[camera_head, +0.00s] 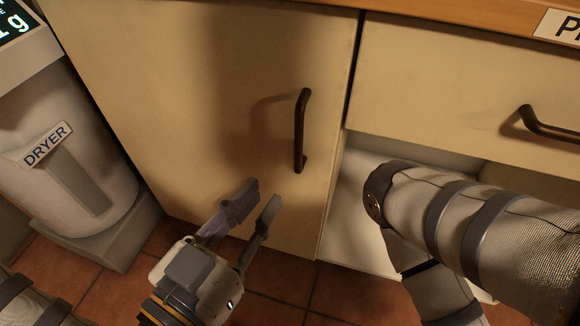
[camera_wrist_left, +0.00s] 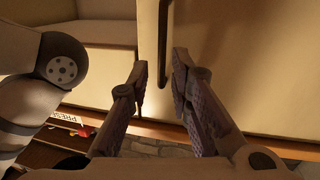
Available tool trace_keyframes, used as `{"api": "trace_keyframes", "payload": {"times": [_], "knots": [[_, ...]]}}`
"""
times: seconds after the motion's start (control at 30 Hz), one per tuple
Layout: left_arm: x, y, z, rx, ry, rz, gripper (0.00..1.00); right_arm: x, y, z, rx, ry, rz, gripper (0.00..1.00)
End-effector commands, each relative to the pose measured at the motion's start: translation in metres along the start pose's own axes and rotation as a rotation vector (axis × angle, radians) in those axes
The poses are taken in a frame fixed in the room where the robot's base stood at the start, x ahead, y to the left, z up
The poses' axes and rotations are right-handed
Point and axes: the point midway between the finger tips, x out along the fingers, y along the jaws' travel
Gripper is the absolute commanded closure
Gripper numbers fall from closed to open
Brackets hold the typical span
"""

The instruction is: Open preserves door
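A cream cabinet door (camera_head: 210,90) fills the middle of the head view and looks shut. A dark upright bar handle (camera_head: 300,130) is near its right edge. My left gripper (camera_head: 259,200) is open and empty, below and left of the handle. In the left wrist view, the handle (camera_wrist_left: 163,45) shows beyond and between the spread fingertips of my left gripper (camera_wrist_left: 160,65), apart from them. A sign partly reading "PRESE" (camera_wrist_left: 68,118) shows in the left wrist view. My right arm crosses the right of the head view; its gripper is not seen.
A drawer (camera_head: 440,85) with a dark handle (camera_head: 550,127) is right of the door, above a pale open compartment (camera_head: 350,215). A wooden counter edge (camera_head: 460,18) runs above. A white container labelled "DRYER" (camera_head: 100,165) stands at the left. Tiled floor (camera_head: 285,285) lies below.

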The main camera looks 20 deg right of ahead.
Motion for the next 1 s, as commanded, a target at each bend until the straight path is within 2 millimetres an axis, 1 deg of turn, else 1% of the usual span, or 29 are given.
{"api": "trace_keyframes", "payload": {"times": [0.03, 0.1, 0.17, 0.4, 0.5, 0.6, 0.73, 0.97, 1.0], "knots": [[0.004, -0.003, -0.002, 0.016, 0.033, -0.005, 0.81, 0.006, 0.000, -0.002, 0.000, -0.009, 0.000, 0.60], [0.010, -0.004, -0.011, 0.030, 0.058, -0.007, 0.81, 0.006, 0.000, -0.002, -0.001, -0.010, 0.000, 0.60], [0.020, -0.004, -0.013, 0.034, 0.061, -0.007, 0.81, 0.006, 0.000, -0.002, -0.001, -0.010, 0.000, 0.60], [0.080, -0.004, -0.015, 0.029, 0.056, -0.008, 0.81, 0.016, -0.001, -0.006, -0.002, -0.027, 0.000, 0.60], [0.101, -0.004, -0.015, 0.029, 0.053, -0.006, 0.81, 0.021, -0.001, -0.007, -0.003, -0.033, 0.000, 0.60], [0.116, -0.004, -0.016, 0.029, 0.052, -0.007, 0.81, 0.023, -0.002, -0.009, -0.004, -0.038, 0.000, 0.60], [0.124, -0.004, -0.018, 0.028, 0.051, -0.007, 0.81, 0.024, -0.002, -0.009, -0.004, -0.040, 0.000, 0.60], [0.125, -0.004, -0.018, 0.028, 0.050, -0.007, 0.81, 0.024, -0.002, -0.009, -0.004, -0.039, 0.000, 0.60], [0.125, -0.004, -0.018, 0.028, 0.050, -0.007, 0.90, 0.024, -0.002, -0.009, -0.004, -0.039, 0.000, 0.60]]}}
